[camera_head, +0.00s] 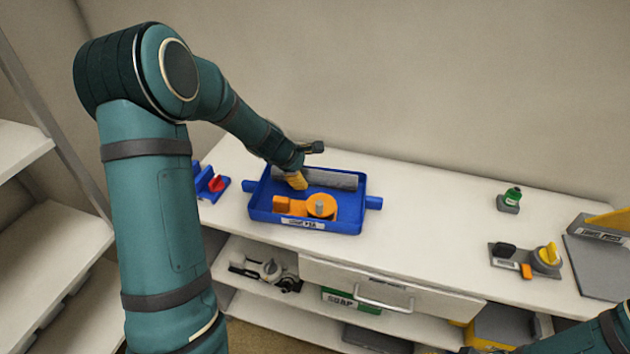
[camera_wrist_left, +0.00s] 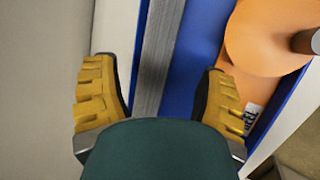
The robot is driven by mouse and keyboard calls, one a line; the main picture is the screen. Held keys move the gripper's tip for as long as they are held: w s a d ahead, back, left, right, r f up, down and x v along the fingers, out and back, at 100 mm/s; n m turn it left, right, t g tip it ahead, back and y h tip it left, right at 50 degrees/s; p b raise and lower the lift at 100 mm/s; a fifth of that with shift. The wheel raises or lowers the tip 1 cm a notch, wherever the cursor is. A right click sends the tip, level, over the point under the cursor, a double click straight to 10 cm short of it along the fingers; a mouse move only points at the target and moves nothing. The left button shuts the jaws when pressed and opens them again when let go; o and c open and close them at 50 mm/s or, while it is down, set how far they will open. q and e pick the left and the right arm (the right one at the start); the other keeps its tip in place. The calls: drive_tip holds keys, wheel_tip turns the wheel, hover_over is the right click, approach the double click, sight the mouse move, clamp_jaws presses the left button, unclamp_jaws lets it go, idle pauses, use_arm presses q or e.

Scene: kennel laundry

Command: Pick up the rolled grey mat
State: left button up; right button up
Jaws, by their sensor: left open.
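The rolled grey mat (camera_head: 338,181) lies along the back inside of a blue tray (camera_head: 262,222) on the white counter. My left gripper (camera_head: 304,166) is over the mat's left part, with one yellow finger on its near side. In the left wrist view the mat (camera_wrist_left: 157,62) shows as a grey strip running between the two spread fingers of the left gripper (camera_wrist_left: 163,98). The fingers are open and stand apart from the mat on both sides.
An orange piece with a round disc (camera_head: 321,206) sits in the tray's front. A blue and red item (camera_head: 215,184) stands left of the tray. The counter between is clear.

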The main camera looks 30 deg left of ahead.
sight(311, 175)
use_arm(q)
drive_tip(key=x, duration=0.2)
drive_tip(key=shift+w+f, duration=0.15)
drive_tip(key=shift+f, duration=0.05)
drive_tip(key=b+x, duration=0.2)
drive_tip(key=x, duration=0.2)
drive_tip(key=shift+a+f, duration=0.15)
drive_tip(key=shift+f, duration=0.1)
drive_tip(key=shift+w+f, duration=0.3)
drive_tip(key=shift+f, duration=0.05)
drive_tip(key=c, duration=1)
